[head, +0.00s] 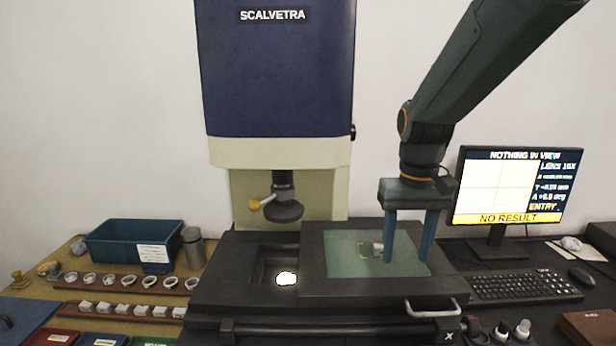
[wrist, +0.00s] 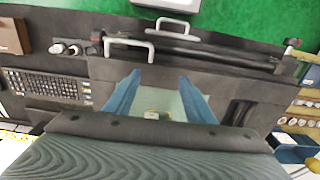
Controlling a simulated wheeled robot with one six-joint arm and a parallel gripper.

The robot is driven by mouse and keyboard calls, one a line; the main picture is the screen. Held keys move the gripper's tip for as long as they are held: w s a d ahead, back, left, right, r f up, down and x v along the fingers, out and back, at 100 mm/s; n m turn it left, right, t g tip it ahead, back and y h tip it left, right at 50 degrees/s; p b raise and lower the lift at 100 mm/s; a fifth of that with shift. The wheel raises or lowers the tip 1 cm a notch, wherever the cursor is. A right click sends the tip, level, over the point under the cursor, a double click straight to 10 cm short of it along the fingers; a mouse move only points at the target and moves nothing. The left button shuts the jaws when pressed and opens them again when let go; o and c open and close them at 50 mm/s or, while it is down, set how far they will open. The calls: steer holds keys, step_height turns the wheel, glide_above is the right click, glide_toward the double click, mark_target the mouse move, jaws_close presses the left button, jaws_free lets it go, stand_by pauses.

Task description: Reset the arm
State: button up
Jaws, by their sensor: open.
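My gripper (head: 406,262) has two blue fingers pointing down over the green glass plate (head: 345,262) on the machine's stage. The fingers are spread apart with nothing between them. In the wrist view the gripper (wrist: 160,90) also shows open over the pale green plate. A small light-coloured block (head: 378,249) sits on the plate, just left of the fingers; it also shows low in the wrist view (wrist: 152,115), partly hidden by my gripper's body. I cannot tell whether the fingertips touch the plate.
The SCALVETRA machine (head: 277,75) stands behind, its lens (head: 284,208) above a lit spot. A monitor (head: 517,190) reads "NOTHING IN VIEW". A keyboard (head: 525,287) lies at right. Rings (head: 130,281), grey blocks (head: 125,309) and a teal bin (head: 130,238) are at left. A metal handle (head: 432,310) sticks out in front.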

steer(key=s+f+t, duration=0.1)
steer(key=s+f, duration=1)
steer(key=shift+s, duration=0.25)
